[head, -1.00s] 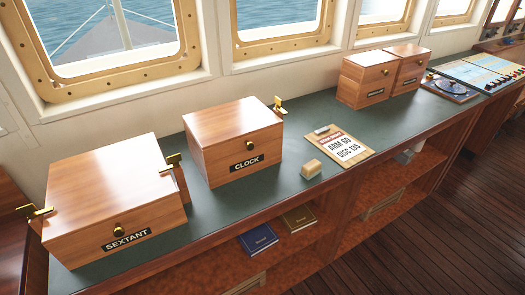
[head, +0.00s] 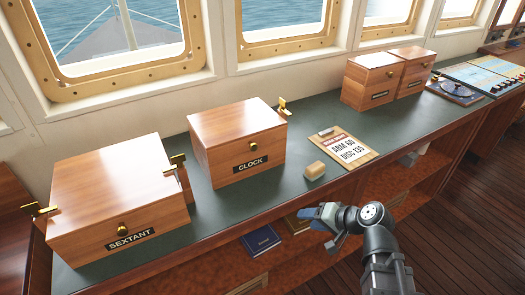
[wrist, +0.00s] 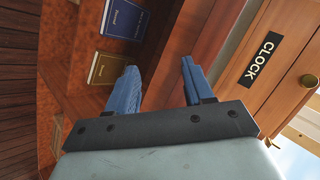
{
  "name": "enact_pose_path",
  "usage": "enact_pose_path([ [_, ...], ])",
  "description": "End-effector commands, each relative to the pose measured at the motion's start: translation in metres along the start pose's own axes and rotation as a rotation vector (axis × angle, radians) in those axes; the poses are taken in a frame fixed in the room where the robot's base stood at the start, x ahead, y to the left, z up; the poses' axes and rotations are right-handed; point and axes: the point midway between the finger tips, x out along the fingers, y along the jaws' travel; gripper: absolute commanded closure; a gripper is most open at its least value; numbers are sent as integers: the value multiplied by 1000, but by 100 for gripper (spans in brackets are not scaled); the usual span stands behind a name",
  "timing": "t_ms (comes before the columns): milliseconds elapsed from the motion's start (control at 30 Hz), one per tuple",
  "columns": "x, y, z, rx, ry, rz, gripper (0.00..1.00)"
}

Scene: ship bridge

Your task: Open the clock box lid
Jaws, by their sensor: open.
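The clock box (head: 222,166) is a wooden box with a shut lid (head: 236,119), a brass knob (head: 253,146) on its front and a black CLOCK label (head: 250,163). It stands on the green counter top. In the wrist view the clock box (wrist: 289,48) shows sideways at the right, with its knob (wrist: 309,81) near the edge. My gripper (head: 325,215) is in front of the counter, to the right of the clock box and lower than its top. In the wrist view its two blue fingers (wrist: 160,82) are apart with nothing between them.
The sextant box (head: 90,205) stands left of the clock box, with brass latches at its sides. A small wooden block (head: 315,170) and a clipboard (head: 344,148) lie to the right. Two more boxes (head: 368,92) stand farther right. Books (head: 261,240) lie on the shelf below.

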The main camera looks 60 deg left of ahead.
Motion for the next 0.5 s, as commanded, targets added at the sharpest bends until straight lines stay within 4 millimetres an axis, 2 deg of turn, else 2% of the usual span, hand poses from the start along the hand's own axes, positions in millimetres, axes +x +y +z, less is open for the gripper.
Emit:
enact_pose_path([
  [33, -8, -24, -9, 11, 22, -72, 48],
  [200, -27, -81, -27, 96, 62, -310, 48],
  [400, -46, -122, -40, 220, 80, -550, 48],
  [500, -55, -134, -45, 267, 86, -635, 48],
])
